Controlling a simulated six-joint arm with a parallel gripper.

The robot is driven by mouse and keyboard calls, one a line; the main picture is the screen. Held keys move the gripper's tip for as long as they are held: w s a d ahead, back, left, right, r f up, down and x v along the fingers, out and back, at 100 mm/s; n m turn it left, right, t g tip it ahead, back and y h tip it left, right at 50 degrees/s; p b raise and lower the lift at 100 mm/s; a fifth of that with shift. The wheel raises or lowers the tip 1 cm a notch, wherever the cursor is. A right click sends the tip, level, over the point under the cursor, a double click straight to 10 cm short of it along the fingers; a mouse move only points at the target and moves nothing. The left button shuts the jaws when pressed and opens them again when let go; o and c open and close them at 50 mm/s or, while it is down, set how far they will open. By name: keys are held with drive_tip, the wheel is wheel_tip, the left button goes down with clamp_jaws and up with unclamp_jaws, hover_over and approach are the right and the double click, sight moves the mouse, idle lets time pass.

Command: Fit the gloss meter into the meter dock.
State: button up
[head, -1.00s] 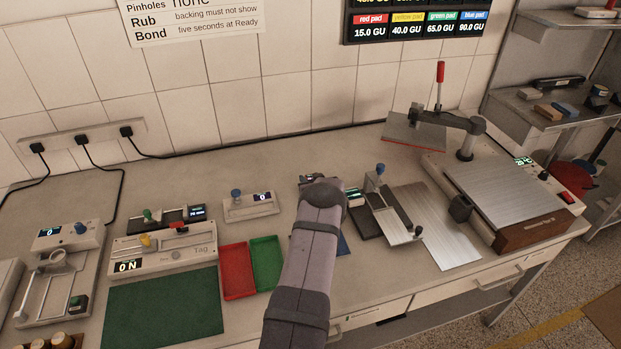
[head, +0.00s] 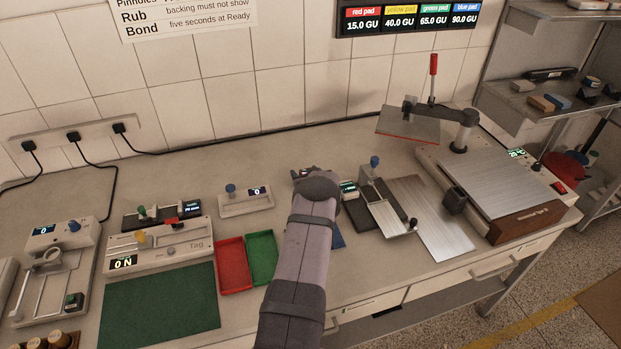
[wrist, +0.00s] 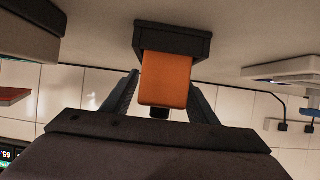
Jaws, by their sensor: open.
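In the wrist view, an orange block (wrist: 166,80) with a black base (wrist: 172,40) stands between the two fingers of my gripper (wrist: 163,98). The view is upside down, so the base is toward the bench. I take these to be the gloss meter and the meter dock, but cannot tell for sure which is which. The fingers are open, one on each side of the orange block, with no clear grip. In the head view my arm hides most of this spot; only a dark bit of the gripper (head: 303,173) shows.
Right of my gripper are a small device with a green display (head: 349,188) and a dark plate with a blue-knobbed tool (head: 375,180). A white blue-knobbed device (head: 247,203) is at left. Red (head: 231,270) and green trays (head: 262,256) lie nearer. The wall is close behind.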

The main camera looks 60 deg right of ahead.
drive_tip(key=b+v, duration=0.2)
drive_tip(key=v, duration=1)
drive_tip(key=w+a+r+n+g+y, duration=0.1)
drive_tip(key=w+a+y, duration=0.1)
drive_tip(key=w+a, duration=0.55)
drive_tip(key=w+a+r+n+g+y, duration=0.15)
drive_tip(key=w+a, duration=0.35)
drive_tip(key=a, duration=0.5)
drive_tip(key=w+a+r+n+g+y, duration=0.1)
drive_tip(key=a+n+y, duration=0.1)
drive_tip(key=a, duration=1)
drive_tip(key=s+a+n+g+y, duration=0.1)
drive_tip(key=s+a, duration=0.4)
drive_tip(key=a, duration=0.4)
drive_tip(key=s+a+r+n+g+y, duration=0.1)
drive_tip(key=s+a+n+g, duration=0.1)
drive_tip(key=s+a, duration=0.3)
drive_tip(key=s+a+n+g+y, duration=0.1)
drive_tip(key=s+a, duration=0.5)
drive_tip(key=a, duration=0.8)
drive_tip(key=shift+r+g, duration=0.25)
drive_tip(key=shift+g, duration=0.5)
drive_tip(key=shift+n+y+b, duration=0.25)
drive_tip(key=shift+b, duration=0.05)
